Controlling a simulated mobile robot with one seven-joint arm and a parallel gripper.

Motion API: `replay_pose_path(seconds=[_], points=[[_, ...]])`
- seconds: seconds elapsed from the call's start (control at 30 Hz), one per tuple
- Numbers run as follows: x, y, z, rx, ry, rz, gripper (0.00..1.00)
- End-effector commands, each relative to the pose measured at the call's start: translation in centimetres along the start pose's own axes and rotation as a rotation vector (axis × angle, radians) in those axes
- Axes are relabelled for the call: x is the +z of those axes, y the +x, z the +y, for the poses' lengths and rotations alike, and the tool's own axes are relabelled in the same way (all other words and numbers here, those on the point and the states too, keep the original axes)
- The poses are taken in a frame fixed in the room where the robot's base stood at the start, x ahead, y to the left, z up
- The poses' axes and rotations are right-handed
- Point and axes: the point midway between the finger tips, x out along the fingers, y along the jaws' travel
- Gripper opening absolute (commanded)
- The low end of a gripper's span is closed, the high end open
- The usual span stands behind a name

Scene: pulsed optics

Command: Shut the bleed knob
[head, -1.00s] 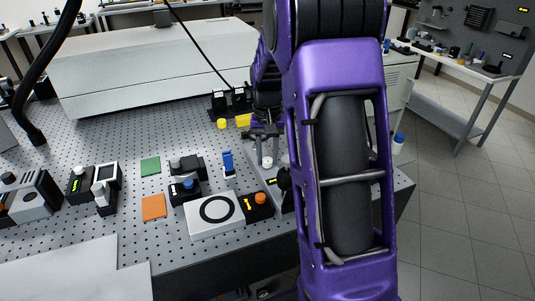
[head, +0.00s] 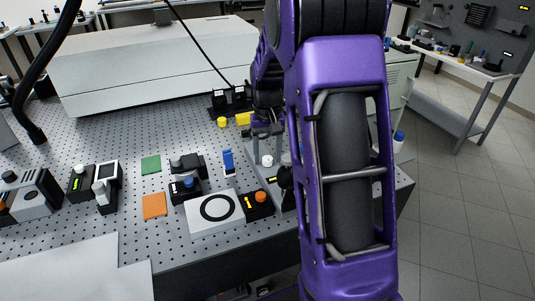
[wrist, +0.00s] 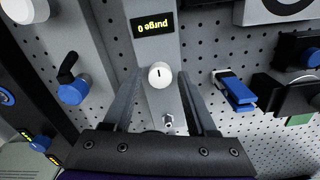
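In the wrist view a white round knob (wrist: 160,75) with a dark index line stands on a grey panel. The index line runs roughly along the panel's length. A black display (wrist: 155,29) beyond it reads "purge 0", upside down. I can read no "bleed" label, so I cannot tell whether this is the bleed knob. My gripper (wrist: 159,82) is open, one finger on each side of the knob, with gaps to it. In the head view my gripper (head: 268,135) is above and behind the white knob (head: 267,160); my arm hides part of that panel.
A blue clip-like part (wrist: 235,90) is to the right. A small metal fitting (wrist: 168,121) sits between the fingers, near the palm. Perforated table (head: 120,235) surrounds them.

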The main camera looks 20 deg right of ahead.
Motion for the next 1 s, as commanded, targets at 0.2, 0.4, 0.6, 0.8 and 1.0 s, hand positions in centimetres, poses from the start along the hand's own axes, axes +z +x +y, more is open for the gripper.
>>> replay_pose_path(seconds=[0.2,0.4,0.6,0.8,1.0], points=[[0.0,0.0,0.0,0.0,0.001,0.0,0.66],[0.0,-0.6,0.0,0.0,0.002,0.002,0.66],[-0.1,-4.1,0.0,0.0,0.002,0.005,0.66],[-0.1,-9.1,0.0,-0.001,0.001,0.006,0.66],[-0.1,-13.7,0.0,0.0,0.001,0.004,0.66]])
